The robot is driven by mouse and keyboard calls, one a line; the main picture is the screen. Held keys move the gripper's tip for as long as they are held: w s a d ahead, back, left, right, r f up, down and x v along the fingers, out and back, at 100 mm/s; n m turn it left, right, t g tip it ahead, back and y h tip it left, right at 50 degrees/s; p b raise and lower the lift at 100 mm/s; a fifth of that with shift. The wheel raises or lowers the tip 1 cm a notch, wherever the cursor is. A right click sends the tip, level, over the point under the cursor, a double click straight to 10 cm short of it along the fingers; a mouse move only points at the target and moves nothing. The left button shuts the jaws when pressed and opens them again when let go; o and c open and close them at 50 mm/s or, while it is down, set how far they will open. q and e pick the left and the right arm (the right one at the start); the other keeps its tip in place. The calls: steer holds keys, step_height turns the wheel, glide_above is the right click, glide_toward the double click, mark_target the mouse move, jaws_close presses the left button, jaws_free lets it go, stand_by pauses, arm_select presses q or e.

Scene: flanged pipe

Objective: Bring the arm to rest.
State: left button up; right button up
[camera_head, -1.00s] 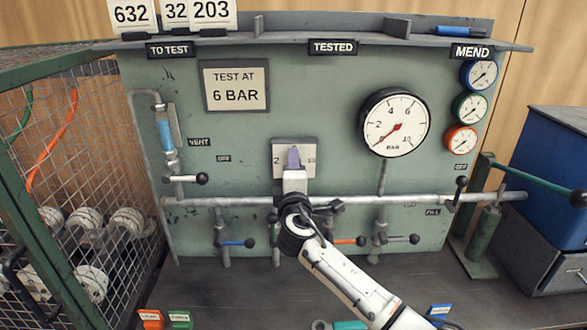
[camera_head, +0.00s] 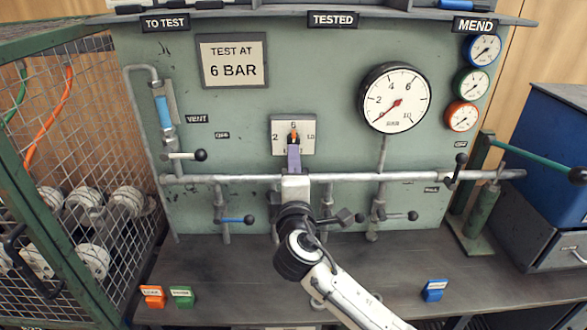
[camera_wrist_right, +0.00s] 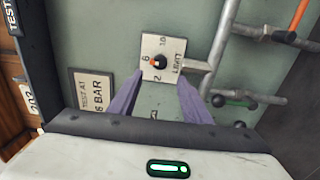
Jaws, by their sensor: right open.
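My right arm comes in from the lower right in the head view. My right gripper (camera_head: 293,160) is in front of the panel, just below the selector knob (camera_head: 294,136) on its white plate marked 2, 6 and 10. In the right wrist view the two purple-grey fingers (camera_wrist_right: 158,100) are spread apart with nothing between them. The knob, black with an orange pointer (camera_wrist_right: 160,62), sits beyond the fingertips, apart from them. The pointer is toward the 6. My left gripper is not in view.
A horizontal pipe (camera_head: 400,177) with several valve levers crosses the panel behind my right gripper. The pressure gauge (camera_head: 395,98) reads near zero. A wire cage (camera_head: 75,160) stands at left and a blue cabinet (camera_head: 555,150) at right.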

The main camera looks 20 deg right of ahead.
steer(key=shift+s, duration=0.1)
stand_by(0.3)
steer(key=s+a+f+m+g+y, duration=0.1)
steer(key=s+f+g, duration=0.1)
steer(key=s+f, duration=0.35)
steer(key=s+f+m+g+y, duration=0.1)
steer(key=s+f+y, duration=0.1)
steer(key=f, duration=0.7)
steer(key=s+a+f+m+g+y, duration=0.1)
steer(key=s+f+m+g, duration=0.1)
steer(key=s+f, duration=0.35)
steer(key=s+f+m+g+y, duration=0.1)
steer(key=s+f+m+g, duration=0.1)
steer(key=s+f+m, duration=0.2)
steer(key=s+f+m+g+y, duration=0.1)
steer(key=s+f+m, duration=0.4)
steer(key=s+f, duration=0.6)
steer(key=s+y, duration=0.1)
steer(key=s, duration=0.6)
steer(key=shift+s+d+f+g, duration=0.2)
steer(key=shift+d+g, duration=0.1)
steer(key=shift+g, duration=0.1)
